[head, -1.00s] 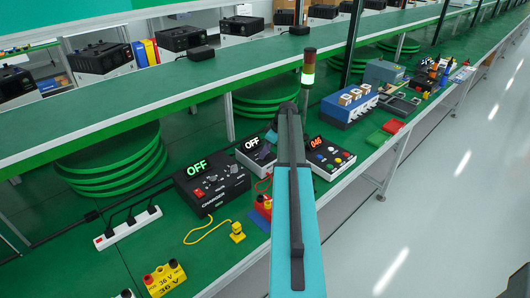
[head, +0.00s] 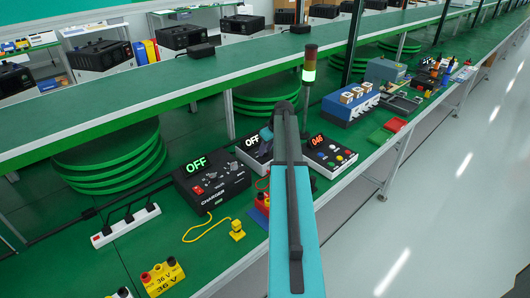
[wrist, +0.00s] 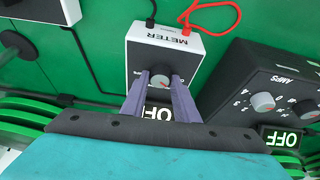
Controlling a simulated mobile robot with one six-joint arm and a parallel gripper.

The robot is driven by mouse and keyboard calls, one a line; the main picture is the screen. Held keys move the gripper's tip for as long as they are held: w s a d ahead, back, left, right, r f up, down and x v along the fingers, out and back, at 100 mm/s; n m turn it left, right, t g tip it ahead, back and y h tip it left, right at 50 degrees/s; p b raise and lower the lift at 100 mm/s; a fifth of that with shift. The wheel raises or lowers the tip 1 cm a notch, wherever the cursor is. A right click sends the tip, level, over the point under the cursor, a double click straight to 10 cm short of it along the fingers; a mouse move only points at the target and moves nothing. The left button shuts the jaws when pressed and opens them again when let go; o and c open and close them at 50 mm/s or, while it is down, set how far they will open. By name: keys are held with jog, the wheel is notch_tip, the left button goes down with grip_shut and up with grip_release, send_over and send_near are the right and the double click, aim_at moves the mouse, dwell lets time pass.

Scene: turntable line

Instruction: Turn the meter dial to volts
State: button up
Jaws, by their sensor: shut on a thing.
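The meter (wrist: 193,55) is a white box with a black face, upside down in the wrist view. Its round dial (wrist: 160,80) with a small red mark sits between the two purple fingers of my gripper (wrist: 160,84), which is shut on it. The meter's display reads OFF (wrist: 157,113), partly covered by my fingers. In the head view the meter (head: 252,154) stands behind my arm, which hides its dial and much of its face. The dial's position labels cannot be read.
A black charger (head: 212,185), also showing OFF, stands close left of the meter in the head view. A white box with a red 046 display (head: 325,155) stands to its right. A red lead (wrist: 218,8) and a black lead run from the meter.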

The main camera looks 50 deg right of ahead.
jog(key=m+h, duration=0.1)
jog(key=m, duration=0.1)
jog(key=m+h+b, duration=0.1)
jog(key=m, duration=0.2)
jog(key=shift+a+g, duration=0.2)
jog(key=shift+g, duration=0.2)
jog(key=shift+m+b, duration=0.3)
jog(key=shift+m, duration=0.2)
jog(key=o, duration=1)
jog(key=shift+o, duration=0.2)
jog(key=shift+r, duration=0.15)
jog(key=b+v, duration=0.2)
jog(key=v, duration=1.1)
jog(key=shift+r, duration=0.2)
jog(key=shift+s+a+r, duration=0.1)
jog(key=shift+a, duration=0.05)
